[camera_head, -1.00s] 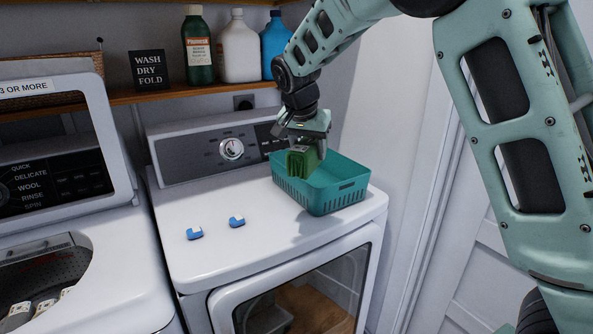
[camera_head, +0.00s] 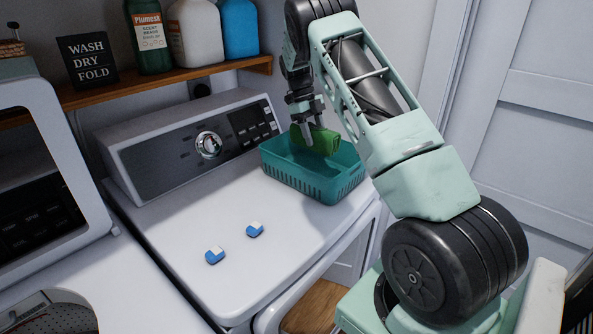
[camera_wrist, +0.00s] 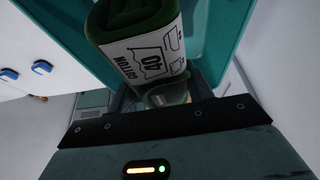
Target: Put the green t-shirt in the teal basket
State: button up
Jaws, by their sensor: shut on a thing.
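The green t-shirt (camera_head: 318,139) is a folded bundle. My gripper (camera_head: 308,132) is shut on it, pointing down over the teal basket (camera_head: 312,178). The t-shirt's lower part is at about the height of the basket's rim, and I cannot tell whether it touches the basket's floor. In the wrist view the t-shirt (camera_wrist: 125,18) shows a white label printed "40" and "COTTON", with the teal basket (camera_wrist: 225,25) behind it. The basket stands upright on the dryer top near its back right, and its inside is partly hidden by the t-shirt and gripper.
Two blue-and-white pods (camera_head: 215,256) (camera_head: 255,230) lie on the white dryer top (camera_head: 180,225). A shelf (camera_head: 160,83) above holds bottles and a "WASH DRY FOLD" sign (camera_head: 87,58). The washer's raised lid (camera_head: 40,180) is at left. A white door (camera_head: 545,130) is at right.

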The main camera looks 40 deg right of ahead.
notch_tip(320, 180, down, 10)
jog(key=p, duration=0.3)
jog(key=shift+d+r, duration=0.1)
jog(key=o, duration=1.1)
jog(key=shift+c, duration=0.2)
jog(key=shift+s, duration=0.1)
